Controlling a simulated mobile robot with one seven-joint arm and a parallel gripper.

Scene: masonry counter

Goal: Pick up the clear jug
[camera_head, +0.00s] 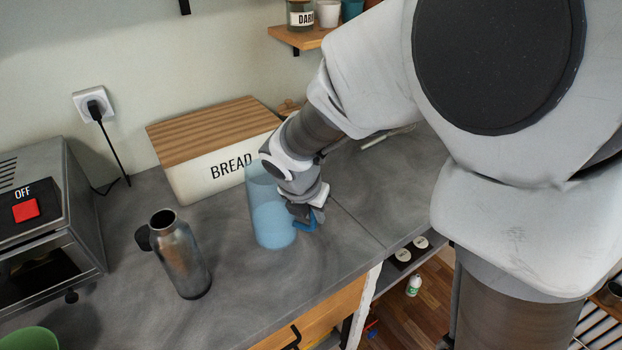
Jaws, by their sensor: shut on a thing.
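The clear jug (268,222) is a tall, see-through blue vessel on the grey counter, in front of the bread box. It looks upright. My gripper (304,217) is at the jug's right side and shut on it, around what looks like its blue handle. The fingers partly hide the handle, and my wrist covers part of the jug's upper right side. I cannot tell whether the jug's base touches the counter.
A dark metal bottle (182,262) stands left of the jug. A bread box (205,178) with a wooden lid is behind it. A toaster oven (45,225) and a green bowl (30,339) are at the left. The counter's front edge is near the jug.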

